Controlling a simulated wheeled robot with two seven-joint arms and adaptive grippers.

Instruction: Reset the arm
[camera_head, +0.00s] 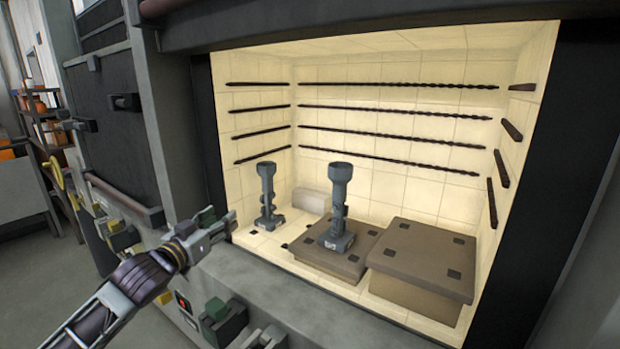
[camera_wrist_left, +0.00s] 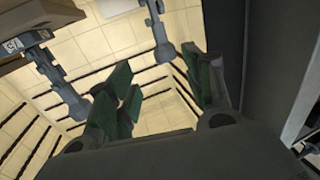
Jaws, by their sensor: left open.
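My left arm comes in from the lower left in the head view. Its gripper (camera_head: 222,222) is at the front left edge of the lit furnace chamber, open and empty. In the left wrist view the green-padded fingers (camera_wrist_left: 160,95) stand apart with nothing between them. One grey shell part (camera_head: 267,195) stands upright on the chamber floor, a little right of the gripper and apart from it. Another grey shell part (camera_head: 339,205) stands upright on the left brown block (camera_head: 320,262). Both parts also show in the wrist view. My right gripper is not in view.
The right brown block (camera_head: 425,255) has a bare top. A pale brick (camera_head: 312,200) lies behind the parts. Dark heating rods (camera_head: 390,110) line the chamber walls. The furnace sill (camera_head: 300,295) and left door frame (camera_head: 200,140) are close to my left arm.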

